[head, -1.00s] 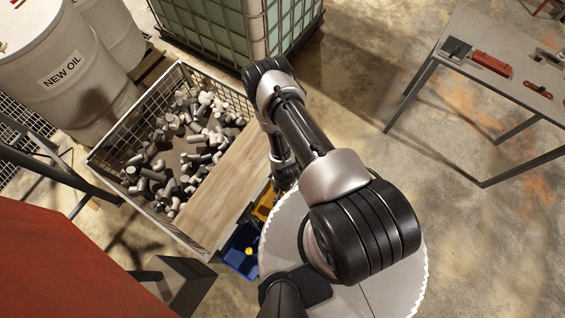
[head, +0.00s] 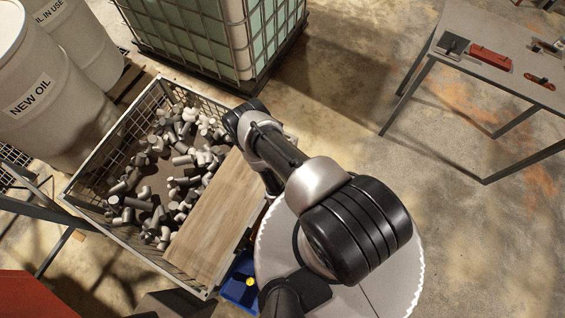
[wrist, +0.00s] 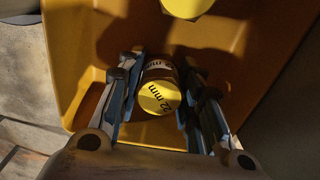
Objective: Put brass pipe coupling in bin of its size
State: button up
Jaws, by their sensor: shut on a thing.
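The brass pipe coupling (wrist: 159,97) has a yellow end face marked "22 mm" and a darker body. In the wrist view it sits between the fingers of my gripper (wrist: 160,82), which is shut on it. A yellow-orange bin (wrist: 75,45) lies beneath and around it in that view; whether the coupling touches the bin floor I cannot tell. Another yellow piece (wrist: 187,6) is cut off at the top edge. In the head view a blue bin (head: 228,290) with a small yellow piece (head: 250,282) shows beside the cage; my arm hides my gripper and the yellow bin.
A wire cage (head: 115,235) holds many grey and white pipe fittings, with a wooden board (head: 215,220) across its right side. White drums (head: 45,95) and a caged tank (head: 215,35) stand behind. A metal table (head: 465,75) with tools stands right. Floor between is clear.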

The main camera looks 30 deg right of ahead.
jog(key=shift+s, duration=0.25)
jog(key=shift+f, duration=0.15)
jog(key=o, duration=1.2)
jog(key=shift+w, duration=0.1)
